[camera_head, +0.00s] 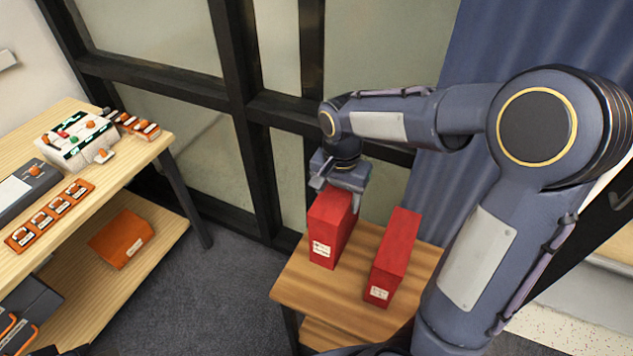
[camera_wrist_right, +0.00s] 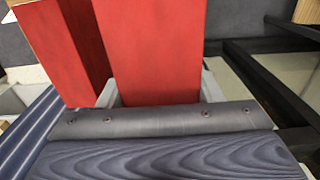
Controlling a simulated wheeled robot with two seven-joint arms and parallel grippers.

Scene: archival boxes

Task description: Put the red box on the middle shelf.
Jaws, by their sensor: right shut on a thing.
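One red box (camera_head: 325,234) with a white label is upright at the left of the small wooden table. My right gripper (camera_head: 343,190) is shut on this box near its top back end. In the right wrist view this red box (camera_wrist_right: 152,50) fills the space between the fingers of my right gripper (camera_wrist_right: 160,92). A second red box (camera_head: 394,254) stands apart to the right on the table; it also shows at the left of the wrist view (camera_wrist_right: 65,45). I cannot tell whether the held box touches the table. My left gripper is not in view.
The small wooden table (camera_head: 345,292) has a lower shelf (camera_head: 325,335). At the left, a wooden desk (camera_head: 90,205) holds orange items and a white case (camera_head: 75,140). Its lower shelf (camera_head: 165,235) holds an orange box (camera_head: 121,238). Carpet (camera_head: 220,290) lies clear between them.

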